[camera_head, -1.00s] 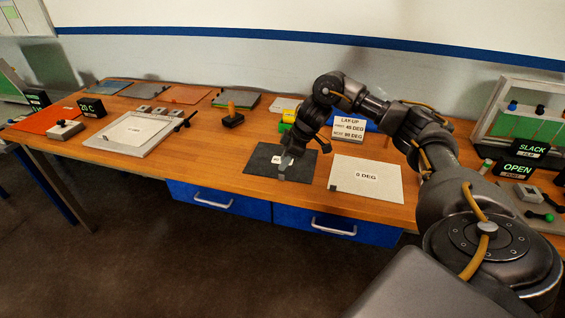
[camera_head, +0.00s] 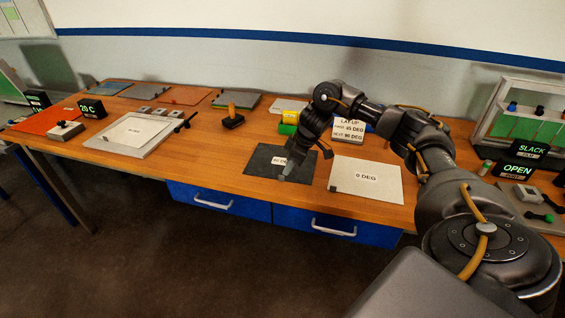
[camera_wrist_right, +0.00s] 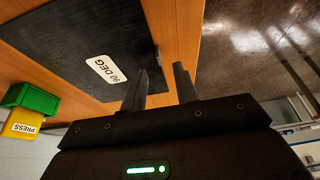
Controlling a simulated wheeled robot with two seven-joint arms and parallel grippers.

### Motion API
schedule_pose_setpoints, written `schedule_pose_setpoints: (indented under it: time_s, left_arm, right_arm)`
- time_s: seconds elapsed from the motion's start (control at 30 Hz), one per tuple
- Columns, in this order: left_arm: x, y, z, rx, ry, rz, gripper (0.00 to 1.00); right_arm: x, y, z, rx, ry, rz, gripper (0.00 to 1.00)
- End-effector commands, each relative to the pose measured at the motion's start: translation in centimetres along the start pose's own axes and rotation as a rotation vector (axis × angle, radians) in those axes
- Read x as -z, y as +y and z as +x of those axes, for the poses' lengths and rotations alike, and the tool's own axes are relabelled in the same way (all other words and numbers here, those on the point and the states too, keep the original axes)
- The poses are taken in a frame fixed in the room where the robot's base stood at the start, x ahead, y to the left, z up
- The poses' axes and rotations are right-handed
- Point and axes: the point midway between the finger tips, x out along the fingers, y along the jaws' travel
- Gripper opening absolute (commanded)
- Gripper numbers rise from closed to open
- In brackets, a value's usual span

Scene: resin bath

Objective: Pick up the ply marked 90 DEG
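The ply marked 90 DEG (camera_head: 262,160) is a dark sheet with a white label, lying flat on the wooden bench near its front edge. It also shows in the right wrist view (camera_wrist_right: 60,35), its label readable. My right gripper (camera_head: 284,176) is low over the ply's front part, beside the label. In the right wrist view the two fingers (camera_wrist_right: 160,72) stand apart with nothing gripped between them; the left finger overlaps the ply's edge. Whether the fingertips touch the ply cannot be told. My left gripper is not in view.
A pale sheet marked 0 DEG (camera_head: 366,180) lies right of the ply. Behind are a lay-up sign (camera_head: 349,131) and a yellow and green press button (camera_head: 289,120). A dark block with an orange handle (camera_head: 233,118) and a framed white sheet (camera_head: 128,133) stand left.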

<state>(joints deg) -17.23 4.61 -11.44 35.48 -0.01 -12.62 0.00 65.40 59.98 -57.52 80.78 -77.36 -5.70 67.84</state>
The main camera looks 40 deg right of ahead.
Motion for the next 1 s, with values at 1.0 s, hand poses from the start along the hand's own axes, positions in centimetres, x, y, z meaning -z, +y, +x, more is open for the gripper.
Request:
schedule_pose_setpoints:
  time_s: [1.0]
  left_arm:
    - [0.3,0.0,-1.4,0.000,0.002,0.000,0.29]
  right_arm:
    - [-0.2,0.2,4.7,0.000,0.000,0.000,0.00]
